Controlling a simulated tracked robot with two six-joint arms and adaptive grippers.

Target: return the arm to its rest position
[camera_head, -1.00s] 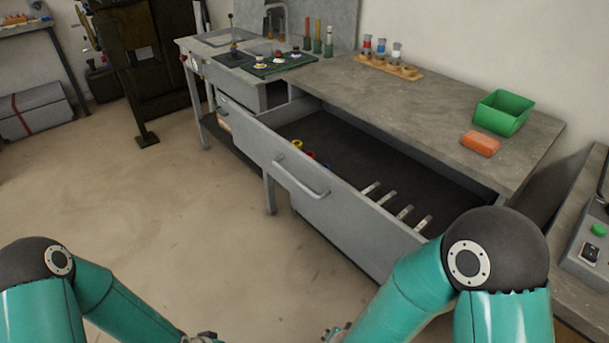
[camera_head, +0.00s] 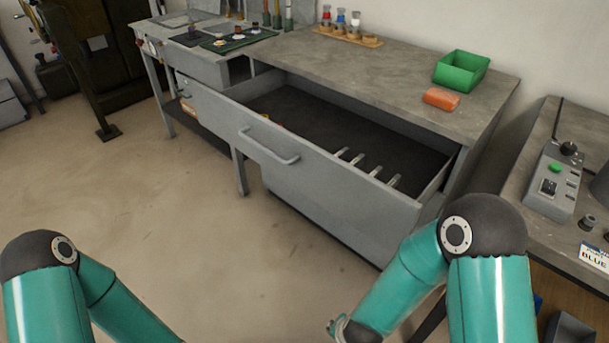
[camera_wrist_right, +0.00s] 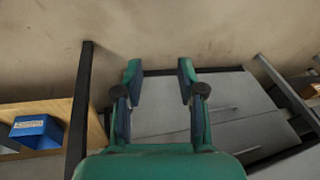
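My right arm (camera_head: 457,262) stands at the lower right in the head view, its elbow up and its forearm sloping down to the left. Its wrist is at the bottom edge, and the gripper is cut off there. In the right wrist view my right gripper (camera_wrist_right: 160,70) has its two fingers apart with nothing between them. Beyond them are floor and grey panels. My left arm (camera_head: 75,285) is at the lower left, its forearm sloping down to the right. My left gripper is below the frame.
A long grey drawer (camera_head: 300,170) stands open from the workbench (camera_head: 400,78), with several light strips inside. A green bin (camera_head: 461,71) and an orange block (camera_head: 441,99) are on top. A side bench with a control box (camera_head: 553,180) is at right. The floor before me is clear.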

